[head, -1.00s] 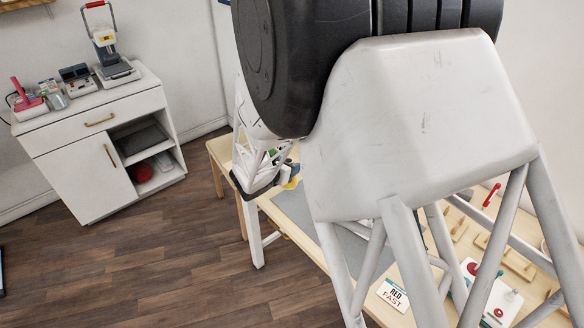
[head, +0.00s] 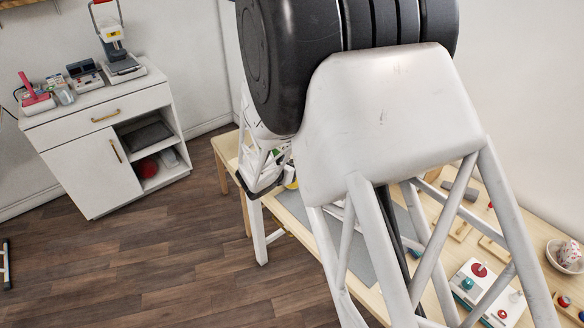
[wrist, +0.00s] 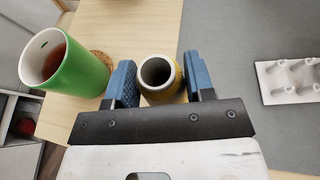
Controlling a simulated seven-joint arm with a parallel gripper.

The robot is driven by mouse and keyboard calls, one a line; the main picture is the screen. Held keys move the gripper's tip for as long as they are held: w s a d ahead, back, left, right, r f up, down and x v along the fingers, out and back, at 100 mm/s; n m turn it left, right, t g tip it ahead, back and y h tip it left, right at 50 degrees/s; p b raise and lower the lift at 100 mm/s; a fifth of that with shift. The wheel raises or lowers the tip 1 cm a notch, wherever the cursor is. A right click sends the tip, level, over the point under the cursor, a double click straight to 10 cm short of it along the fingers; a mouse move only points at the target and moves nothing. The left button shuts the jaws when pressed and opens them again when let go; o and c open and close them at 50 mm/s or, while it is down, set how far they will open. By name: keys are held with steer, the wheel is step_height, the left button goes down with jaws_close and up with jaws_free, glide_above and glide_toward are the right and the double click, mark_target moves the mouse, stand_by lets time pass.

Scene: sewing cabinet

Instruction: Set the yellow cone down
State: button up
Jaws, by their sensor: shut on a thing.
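The yellow cone (wrist: 179,84), with an open grey tube end facing the camera, stands between the two blue fingers of my gripper (wrist: 160,78) in the wrist view. The fingers are shut on it from both sides. In the head view a small patch of the yellow cone (head: 291,184) shows past my arm, at the far left part of the wooden table (head: 228,146). Its lower end is hidden, so I cannot tell whether it touches the surface.
A green cup (wrist: 88,72) with dark red liquid stands close left of my gripper, by a cork coaster (wrist: 103,60). A grey mat (wrist: 225,35) lies to the right, with a white pegged holder (wrist: 290,78) on it. A white cabinet (head: 90,165) stands apart at left.

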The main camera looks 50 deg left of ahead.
steer(key=shift+f, duration=0.25)
steer(key=shift+f, duration=0.15)
steer(key=o, duration=0.9)
steer(key=shift+o, duration=0.2)
steer(key=shift+s+r, duration=0.3)
steer(key=shift+s, duration=0.1)
steer(key=v, duration=1.1)
steer(key=shift+d, duration=0.15)
steer(key=shift+s, duration=0.1)
